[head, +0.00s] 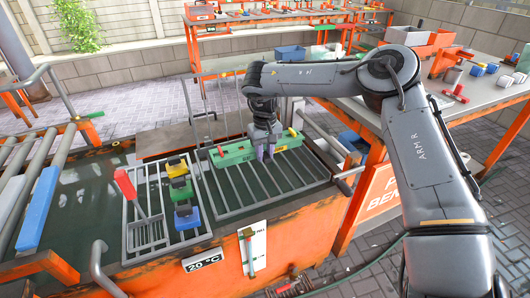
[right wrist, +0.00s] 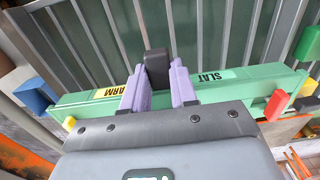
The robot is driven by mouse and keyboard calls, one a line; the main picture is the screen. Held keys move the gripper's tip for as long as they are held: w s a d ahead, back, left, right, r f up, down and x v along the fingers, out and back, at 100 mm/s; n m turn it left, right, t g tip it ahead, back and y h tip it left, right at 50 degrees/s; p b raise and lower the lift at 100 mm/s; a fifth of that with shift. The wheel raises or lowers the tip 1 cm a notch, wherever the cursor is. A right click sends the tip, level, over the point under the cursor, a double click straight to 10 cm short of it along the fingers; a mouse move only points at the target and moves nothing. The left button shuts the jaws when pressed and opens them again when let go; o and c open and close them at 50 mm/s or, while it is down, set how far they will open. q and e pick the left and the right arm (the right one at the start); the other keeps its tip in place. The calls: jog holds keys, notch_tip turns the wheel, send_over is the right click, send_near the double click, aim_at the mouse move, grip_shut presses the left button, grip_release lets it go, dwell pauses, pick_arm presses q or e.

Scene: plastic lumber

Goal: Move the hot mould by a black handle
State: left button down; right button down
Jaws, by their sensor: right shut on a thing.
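The mould is a long green bar (head: 235,153) lying across the metal bar rack of the tank, with small red and yellow pieces at its ends. In the right wrist view the mould (right wrist: 225,86) carries a "SLAT" label and a yellow label ending in "ARM". I cannot tell whether the mould touches the rack. My left gripper is not in view.
A "20 °C" sign (head: 203,260) is on the orange tank front. Rollers with a blue bar (head: 38,208) stand at far left. A cluttered bench (head: 480,103) is at right.

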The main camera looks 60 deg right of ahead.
jog(key=shift+s+a, duration=0.1)
jog(key=shift+a, duration=0.05)
jog(key=shift+r, duration=0.1)
jog(key=shift+b, duration=0.3)
jog(key=shift+f+b, duration=2.15)
jog(key=shift+f, duration=1.2)
jog(key=shift+f, duration=0.1)
jog(key=shift+f+b, duration=0.1)
jog(key=shift+b, duration=0.25)
